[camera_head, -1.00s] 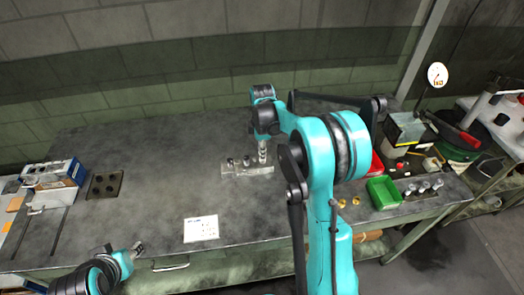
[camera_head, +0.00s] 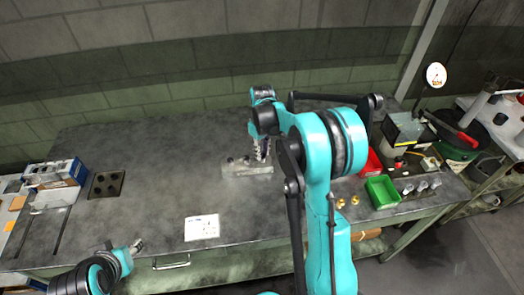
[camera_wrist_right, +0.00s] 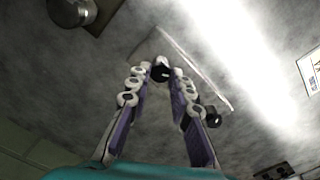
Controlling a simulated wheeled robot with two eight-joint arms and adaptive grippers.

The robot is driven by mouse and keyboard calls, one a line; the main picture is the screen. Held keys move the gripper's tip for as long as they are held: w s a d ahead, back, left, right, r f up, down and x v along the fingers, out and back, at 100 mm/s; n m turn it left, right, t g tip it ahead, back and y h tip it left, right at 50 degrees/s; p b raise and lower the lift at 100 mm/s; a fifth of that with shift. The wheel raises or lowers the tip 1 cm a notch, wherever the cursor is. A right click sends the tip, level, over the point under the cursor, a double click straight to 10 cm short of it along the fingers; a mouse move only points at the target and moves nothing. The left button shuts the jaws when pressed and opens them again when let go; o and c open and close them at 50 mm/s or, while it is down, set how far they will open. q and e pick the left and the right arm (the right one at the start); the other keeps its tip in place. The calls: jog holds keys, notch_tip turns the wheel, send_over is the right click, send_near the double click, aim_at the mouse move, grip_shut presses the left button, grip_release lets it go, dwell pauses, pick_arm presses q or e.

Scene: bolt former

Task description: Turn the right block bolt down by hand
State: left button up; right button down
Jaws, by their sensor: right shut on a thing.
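A grey metal block (camera_head: 236,172) lies on the bench with dark bolts standing on it. My right gripper (camera_head: 262,152) points down over the block's right end. In the right wrist view, my right gripper (camera_wrist_right: 160,76) has its fingertips closed around a dark bolt head (camera_wrist_right: 160,72), the block's right bolt. Part of the block (camera_wrist_right: 190,62) shows behind the fingers, and another dark bolt (camera_wrist_right: 212,117) stands beside the right finger. The fingers hide most of the held bolt. My left gripper (camera_head: 137,246) is at the bench's front left, away from the block; its jaws are too small to read.
A white card (camera_head: 202,227) lies in front of the block. A green bin (camera_head: 383,192), a red bin (camera_head: 372,164) and small brass parts (camera_head: 342,203) are at right. The bench around the block is clear.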

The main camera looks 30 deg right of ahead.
jog(key=m, duration=0.4)
jog(key=shift+d+m, duration=0.1)
jog(key=shift+m, duration=0.2)
jog(key=m, duration=0.4)
jog(key=shift+m, duration=0.3)
jog(key=m, duration=0.4)
jog(key=shift+p, duration=0.35)
jog(key=shift+m, duration=2.3)
jog(key=c, duration=1.4)
grip_release()
jog(key=shift+o, duration=0.2)
